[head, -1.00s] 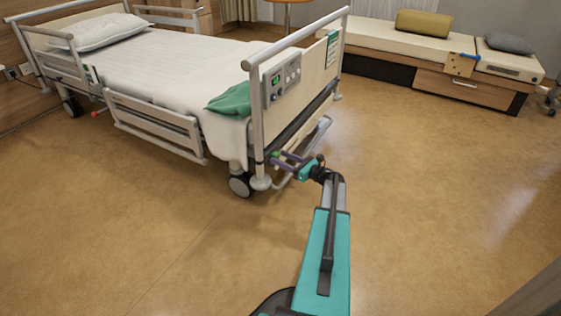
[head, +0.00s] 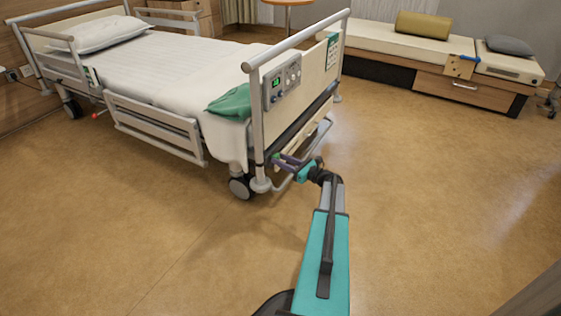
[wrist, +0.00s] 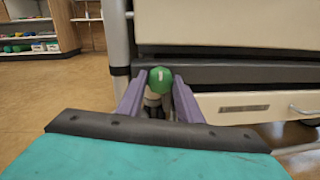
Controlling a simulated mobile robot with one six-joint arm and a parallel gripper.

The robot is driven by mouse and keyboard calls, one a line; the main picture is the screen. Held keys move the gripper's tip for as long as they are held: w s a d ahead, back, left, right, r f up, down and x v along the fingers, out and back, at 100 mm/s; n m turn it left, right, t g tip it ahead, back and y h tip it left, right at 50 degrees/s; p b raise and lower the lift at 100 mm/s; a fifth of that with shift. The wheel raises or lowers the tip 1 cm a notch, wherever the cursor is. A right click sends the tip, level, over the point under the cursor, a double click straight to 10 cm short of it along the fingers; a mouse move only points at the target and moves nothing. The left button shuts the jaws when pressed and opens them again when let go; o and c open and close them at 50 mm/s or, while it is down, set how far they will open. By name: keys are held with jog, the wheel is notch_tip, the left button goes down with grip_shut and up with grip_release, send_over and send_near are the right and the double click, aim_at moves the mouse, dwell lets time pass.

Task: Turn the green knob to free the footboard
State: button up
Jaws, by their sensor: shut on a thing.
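The green knob (wrist: 160,79) sits low at the near corner of the bed's foot end, under the footboard (head: 318,88). It has a white mark on its face, which looks close to upright in the wrist view. My gripper (wrist: 161,84) has its two purple fingers on either side of the knob and is shut on it. In the head view, my gripper (head: 279,159) reaches in at the bed's lower near corner, and the knob is too small there to read its turn. The footboard stands upright in place at the end of the bed.
The footboard carries a control panel (head: 282,80) and a green sign (head: 332,52). A green cloth (head: 231,103) hangs at the mattress corner. A bed wheel (head: 241,187) stands close left of my gripper. A bench (head: 405,42) is far right; the floor between is clear.

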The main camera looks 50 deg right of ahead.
jog(key=shift+n, duration=0.3)
jog(key=shift+f+n+t+y+b, duration=0.1)
jog(key=shift+n+y+b, duration=0.5)
jog(key=shift+n, duration=2.4)
jog(key=shift+f+n+t+b, duration=0.1)
jog(key=shift+n+b, duration=1.05)
jog(key=shift+n, duration=1.85)
jog(key=shift+f+n+t+y+b, duration=0.1)
jog(key=shift+n+y+b, duration=0.5)
jog(key=shift+n, duration=2.4)
jog(key=shift+r+h, duration=0.1)
jog(key=shift+h, duration=0.2)
jog(key=o, duration=1)
jog(key=shift+o, duration=0.2)
jog(key=shift+s+d, duration=0.1)
jog(key=shift+s, duration=0.05)
